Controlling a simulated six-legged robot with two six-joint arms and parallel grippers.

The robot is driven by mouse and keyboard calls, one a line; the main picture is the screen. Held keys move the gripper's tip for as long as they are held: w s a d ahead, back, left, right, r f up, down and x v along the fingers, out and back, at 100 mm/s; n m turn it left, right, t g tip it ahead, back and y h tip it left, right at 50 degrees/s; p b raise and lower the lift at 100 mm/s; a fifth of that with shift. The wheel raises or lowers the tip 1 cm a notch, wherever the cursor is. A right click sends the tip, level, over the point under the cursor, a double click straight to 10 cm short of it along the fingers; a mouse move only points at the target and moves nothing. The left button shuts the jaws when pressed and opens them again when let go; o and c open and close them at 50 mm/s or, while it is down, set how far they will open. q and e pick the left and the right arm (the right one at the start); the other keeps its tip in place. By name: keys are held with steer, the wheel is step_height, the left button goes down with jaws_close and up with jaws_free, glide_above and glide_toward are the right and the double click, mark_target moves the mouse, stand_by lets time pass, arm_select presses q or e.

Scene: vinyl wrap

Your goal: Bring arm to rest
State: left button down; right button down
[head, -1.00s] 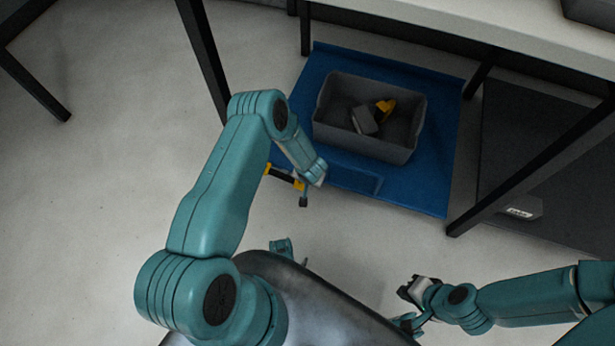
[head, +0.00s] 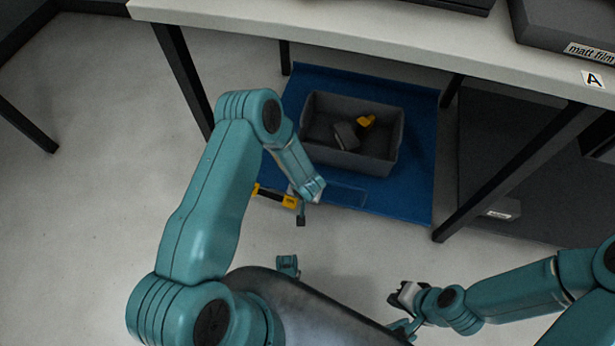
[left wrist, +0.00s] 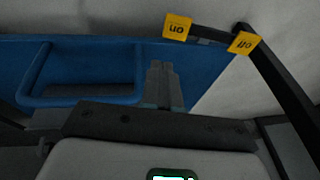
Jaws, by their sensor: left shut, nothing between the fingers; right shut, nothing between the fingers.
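My left arm reaches in from the left in the head view. Its gripper (head: 301,218) hangs above the floor near the front edge of a blue mat, shut and empty. In the left wrist view its closed fingers (left wrist: 160,72) show as one narrow dark shape against the blue. My right gripper (head: 402,295) is at the lower right in the head view, small and dark, shut with nothing in it. It is over bare floor, apart from the mat.
A grey bin (head: 385,165) holding a grey block and a yellow piece stands on the blue mat (head: 418,195) under a white-topped table (head: 350,45). A black-and-yellow item (head: 272,196) shows beside my left gripper. A dark lower shelf (head: 540,215) is at right; floor at left is clear.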

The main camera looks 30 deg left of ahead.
arm_select(q)
steer(key=s+d+r+g+h, duration=0.1)
steer(key=s+d+r+h, duration=0.2)
steer(key=s+d+r, duration=0.45)
steer(key=s+d+r+g+h, duration=0.1)
steer(key=s+d+r+h, duration=0.3)
steer(key=s, duration=0.7)
step_height(320, 180, up, 26)
steer(key=p, duration=2.7)
steer(key=shift+w+d, duration=0.25)
steer(key=shift+w, duration=0.05)
